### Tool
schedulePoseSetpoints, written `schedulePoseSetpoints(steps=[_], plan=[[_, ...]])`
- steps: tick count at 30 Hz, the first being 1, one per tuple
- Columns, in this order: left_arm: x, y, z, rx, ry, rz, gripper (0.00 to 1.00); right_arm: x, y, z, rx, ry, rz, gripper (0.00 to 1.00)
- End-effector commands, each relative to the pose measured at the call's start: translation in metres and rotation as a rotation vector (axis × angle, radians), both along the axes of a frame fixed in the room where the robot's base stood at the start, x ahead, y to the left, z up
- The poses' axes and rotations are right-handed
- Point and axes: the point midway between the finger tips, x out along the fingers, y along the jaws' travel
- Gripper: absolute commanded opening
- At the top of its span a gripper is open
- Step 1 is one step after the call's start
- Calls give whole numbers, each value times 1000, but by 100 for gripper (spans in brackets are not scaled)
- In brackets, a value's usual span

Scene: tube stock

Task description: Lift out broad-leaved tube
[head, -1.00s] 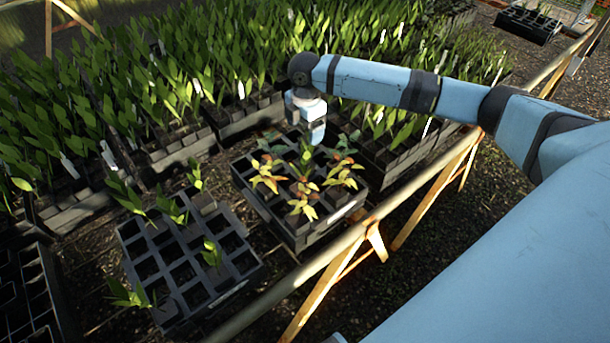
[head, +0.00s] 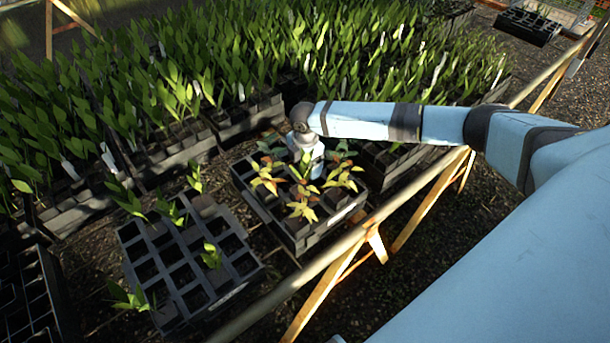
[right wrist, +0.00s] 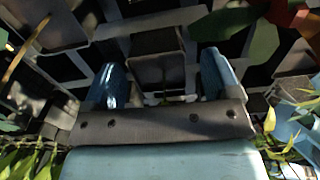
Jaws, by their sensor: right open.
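The middle black crate (head: 322,230) holds several tubes. Yellow and orange leaved plants (head: 302,211) stand toward its front, and darker green, broader-leaved plants (head: 272,148) toward its back. My right gripper (head: 310,178) points down over this crate, among the plants; its fingertips are hidden by leaves in the head view. In the right wrist view my right gripper (right wrist: 162,82) is open, its blue fingers either side of a dark square tube (right wrist: 158,68). I cannot tell which plant that tube carries, or whether the fingers touch it. My left gripper is not in view.
A second black crate (head: 222,297) with sparse seedlings and several empty cells stands at front left. Dense trays of tall green plants fill the back. A bench rail (head: 350,237) runs along the near right side.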

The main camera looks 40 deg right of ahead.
Motion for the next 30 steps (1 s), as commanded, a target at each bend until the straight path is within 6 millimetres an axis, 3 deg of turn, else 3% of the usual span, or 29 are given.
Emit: schedulePoseSetpoints(steps=[10, 19, 30], plan=[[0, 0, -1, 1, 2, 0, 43, 0, 0, -9, 0, -1, 0, 80], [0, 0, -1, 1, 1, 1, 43, 0, 0, -9, 0, -1, 0, 11], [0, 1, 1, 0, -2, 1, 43, 1, 0, -3, 0, -2, 0, 10]])
